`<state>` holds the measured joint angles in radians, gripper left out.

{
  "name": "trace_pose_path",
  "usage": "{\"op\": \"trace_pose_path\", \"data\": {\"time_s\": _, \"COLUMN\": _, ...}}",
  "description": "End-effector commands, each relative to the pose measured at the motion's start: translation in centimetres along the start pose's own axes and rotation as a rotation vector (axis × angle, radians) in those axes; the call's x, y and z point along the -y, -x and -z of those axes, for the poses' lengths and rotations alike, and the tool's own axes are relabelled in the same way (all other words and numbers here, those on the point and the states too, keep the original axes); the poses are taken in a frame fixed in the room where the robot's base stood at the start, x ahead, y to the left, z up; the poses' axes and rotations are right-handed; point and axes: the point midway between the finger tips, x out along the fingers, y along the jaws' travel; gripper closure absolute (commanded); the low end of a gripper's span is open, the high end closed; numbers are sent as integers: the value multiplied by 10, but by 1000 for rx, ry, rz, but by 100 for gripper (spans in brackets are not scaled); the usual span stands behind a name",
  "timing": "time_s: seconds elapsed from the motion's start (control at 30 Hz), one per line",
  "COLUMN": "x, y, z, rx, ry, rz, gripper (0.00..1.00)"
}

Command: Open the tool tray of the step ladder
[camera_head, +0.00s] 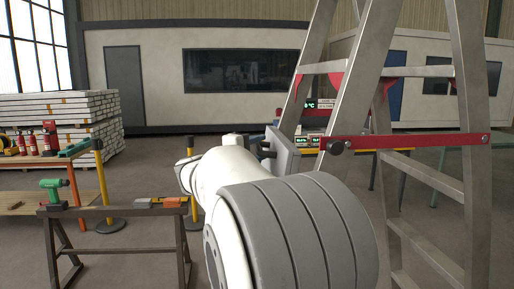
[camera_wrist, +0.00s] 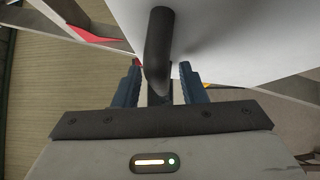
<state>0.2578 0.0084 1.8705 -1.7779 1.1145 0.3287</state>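The metal step ladder (camera_head: 465,110) stands at the right of the head view. A pale grey panel (camera_head: 284,155), which looks like its tool tray, is beside the ladder's near leg, partly behind my arm. In the wrist view the panel (camera_wrist: 235,40) fills the top right. A dark curved handle (camera_wrist: 158,35) stands out from it. My gripper (camera_wrist: 158,75) is open, its two blue fingers on either side of the handle, with small gaps showing. In the head view my arm hides most of the gripper; whether the fingers touch the handle cannot be told.
A red bar (camera_head: 420,141) crosses the ladder close to my arm. A workbench (camera_head: 110,210) with a green drill (camera_head: 54,190) stands at the left. Yellow posts (camera_head: 193,215) stand behind it. Stacked white boards (camera_head: 65,115) are farther back.

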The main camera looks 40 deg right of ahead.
Motion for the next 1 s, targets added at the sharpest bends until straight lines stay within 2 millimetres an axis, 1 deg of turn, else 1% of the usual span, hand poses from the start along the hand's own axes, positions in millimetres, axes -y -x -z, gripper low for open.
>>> {"op": "trace_pose_path", "data": {"time_s": 0.27, "x": 0, "y": -2, "z": 0, "rx": 0, "ry": 0, "rz": 0, "gripper": 62}}
{"op": "trace_pose_path", "data": {"time_s": 0.73, "x": 0, "y": -2, "z": 0, "rx": 1, "ry": 0, "rz": 0, "gripper": 100}}
{"op": "trace_pose_path", "data": {"time_s": 1.0, "x": 0, "y": -2, "z": -1, "rx": 1, "ry": 0, "rz": 1, "gripper": 100}}
